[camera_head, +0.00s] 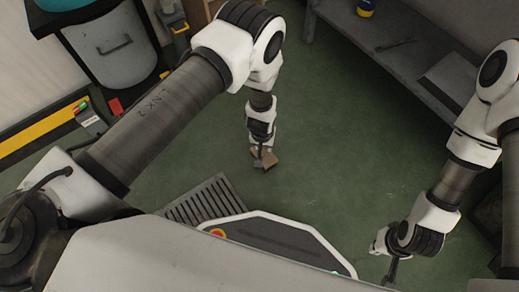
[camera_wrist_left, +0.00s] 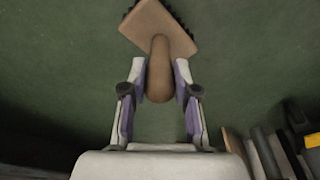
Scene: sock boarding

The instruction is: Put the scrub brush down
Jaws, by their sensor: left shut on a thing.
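The scrub brush (camera_wrist_left: 158,28) has a tan block with dark bristles at its edge and a rounded brown handle. My left gripper (camera_wrist_left: 161,80) is shut on the handle, with one purple-lined finger on each side of it. In the head view the brush (camera_head: 268,159) shows small at the tip of my left gripper (camera_head: 262,154), above the green floor. I cannot tell how high it is held. My right gripper (camera_head: 391,270) hangs at the lower right, and its fingers are too small and dark to read.
A grey bench (camera_head: 385,50) with flat items stands at the upper right. A floor grate (camera_head: 205,200) lies near my base. A grey bin (camera_head: 110,50) stands at the upper left. The green floor (camera_head: 320,130) between is clear.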

